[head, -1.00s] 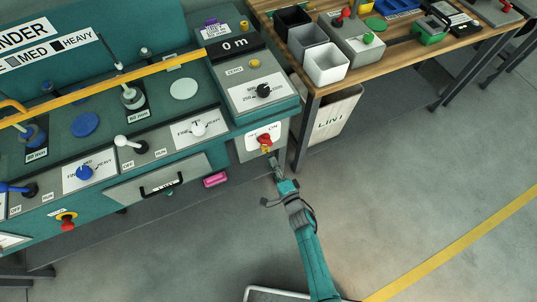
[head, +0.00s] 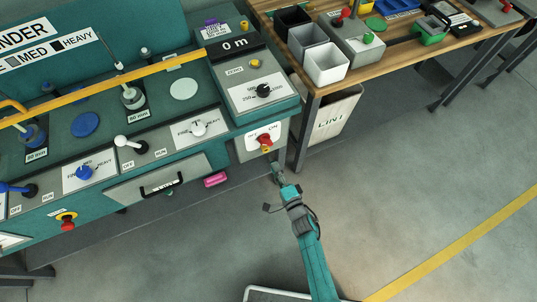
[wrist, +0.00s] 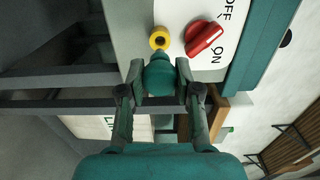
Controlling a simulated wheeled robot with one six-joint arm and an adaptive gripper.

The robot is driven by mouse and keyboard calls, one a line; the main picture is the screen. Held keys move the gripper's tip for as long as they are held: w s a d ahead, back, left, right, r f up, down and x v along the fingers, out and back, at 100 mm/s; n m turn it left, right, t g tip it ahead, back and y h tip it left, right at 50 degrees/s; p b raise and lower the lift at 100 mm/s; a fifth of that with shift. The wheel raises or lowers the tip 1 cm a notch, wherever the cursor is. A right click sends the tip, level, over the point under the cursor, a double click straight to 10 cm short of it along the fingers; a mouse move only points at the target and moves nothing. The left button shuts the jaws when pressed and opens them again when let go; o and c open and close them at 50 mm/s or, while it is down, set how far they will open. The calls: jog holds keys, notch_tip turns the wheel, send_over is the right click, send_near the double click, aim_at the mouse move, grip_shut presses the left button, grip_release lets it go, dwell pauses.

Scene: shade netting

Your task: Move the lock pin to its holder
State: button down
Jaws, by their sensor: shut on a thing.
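My gripper (wrist: 160,82) is shut on a teal rounded knob with a narrow tip, which looks like the lock pin (wrist: 160,74). The rest of the pin is hidden from the wrist camera. In the head view my gripper (head: 277,168) is just below and right of this yellow ring (head: 266,150), apart from the panel. The pin is too small to make out there. I cannot tell which thing is its holder.
A pink tray (head: 215,180) hangs on the teal machine's front, left of my gripper. A drawer with a black handle (head: 161,184) is further left. The wooden bench (head: 390,66) with bins and its leg (head: 301,135) stand at the right. The floor in front is clear.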

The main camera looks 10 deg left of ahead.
jog(key=shift+v, duration=2)
